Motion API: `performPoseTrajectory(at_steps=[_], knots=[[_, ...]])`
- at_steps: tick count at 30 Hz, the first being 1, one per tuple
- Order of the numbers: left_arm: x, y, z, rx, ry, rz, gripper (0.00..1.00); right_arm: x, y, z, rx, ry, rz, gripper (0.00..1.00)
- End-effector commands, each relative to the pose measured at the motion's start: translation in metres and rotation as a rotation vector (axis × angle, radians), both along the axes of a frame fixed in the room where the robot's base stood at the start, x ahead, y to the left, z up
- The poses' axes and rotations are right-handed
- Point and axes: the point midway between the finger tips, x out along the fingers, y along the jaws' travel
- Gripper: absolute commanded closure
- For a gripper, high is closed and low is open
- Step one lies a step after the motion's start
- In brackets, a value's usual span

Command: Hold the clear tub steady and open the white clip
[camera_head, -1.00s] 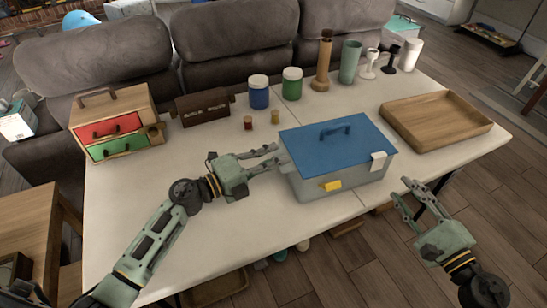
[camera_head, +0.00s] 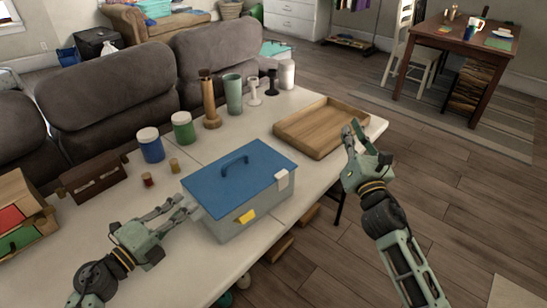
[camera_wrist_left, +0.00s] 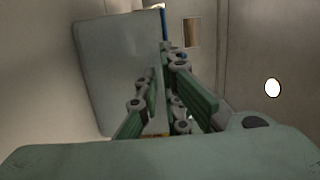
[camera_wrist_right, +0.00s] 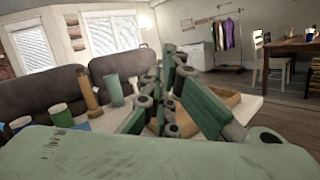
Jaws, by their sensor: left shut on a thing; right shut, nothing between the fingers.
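The clear tub (camera_head: 228,226) stands on the table with a blue lid (camera_head: 235,180) and a handle on top. The white clip (camera_head: 282,180) sits at the lid's edge near the tub's right corner; whether it is latched is too small to tell. A yellow clip (camera_head: 246,217) is on the long front side. My left gripper (camera_head: 187,208) is shut on the tub at its left end; the left wrist view shows the fingers (camera_wrist_left: 165,75) by a grey wall, with the contact partly hidden. My right gripper (camera_head: 353,130) is shut and empty, raised right of the tub, apart from the white clip.
A wooden tray (camera_head: 318,128) lies behind my right gripper. Blue (camera_head: 151,148) and green (camera_head: 184,132) jars, two small jars and a brown box (camera_head: 95,178) stand left and behind. Grey sofa seats line the table's back. Open floor lies to the right.

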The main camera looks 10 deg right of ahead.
Motion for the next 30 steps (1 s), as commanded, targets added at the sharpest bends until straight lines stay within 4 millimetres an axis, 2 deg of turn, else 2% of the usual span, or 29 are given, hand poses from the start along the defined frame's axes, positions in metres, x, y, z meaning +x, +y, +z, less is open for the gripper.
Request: performPoseTrajectory(at_steps=[1, 4, 8, 11, 15, 18, 22, 25, 30], knots=[[0.000, 0.000, -0.001, 0.001, 0.001, 0.000, 1.00, 0.013, -0.011, 0.008, 0.197, 0.010, -0.030, 1.00], [0.000, 0.000, -0.001, 0.001, 0.001, 0.000, 1.00, 0.034, -0.025, 0.008, 0.598, 0.055, -0.078, 1.00], [0.000, 0.000, -0.001, 0.001, 0.001, 0.000, 1.00, 0.055, -0.022, -0.002, 1.100, 0.136, -0.132, 1.00], [0.000, 0.000, -0.001, 0.001, 0.001, 0.000, 1.00, 0.066, 0.000, -0.010, 1.458, 0.226, -0.180, 1.00], [0.000, 0.000, -0.001, 0.001, 0.001, 0.000, 1.00, 0.068, 0.051, -0.015, 1.895, 0.402, -0.282, 1.00], [0.000, 0.000, -0.001, 0.001, 0.001, 0.001, 1.00, 0.059, 0.093, -0.012, 2.131, 0.548, -0.389, 1.00], [0.000, 0.000, -0.001, 0.001, 0.001, 0.001, 1.00, 0.037, 0.138, -0.002, 2.316, 0.722, -0.543, 1.00], [0.000, 0.000, -0.001, 0.001, 0.001, 0.001, 1.00, 0.021, 0.160, 0.005, 2.383, 0.817, -0.648, 1.00], [0.000, 0.000, -0.001, 0.001, 0.001, 0.001, 1.00, 0.006, 0.176, 0.011, 2.421, 0.889, -0.745, 1.00]])
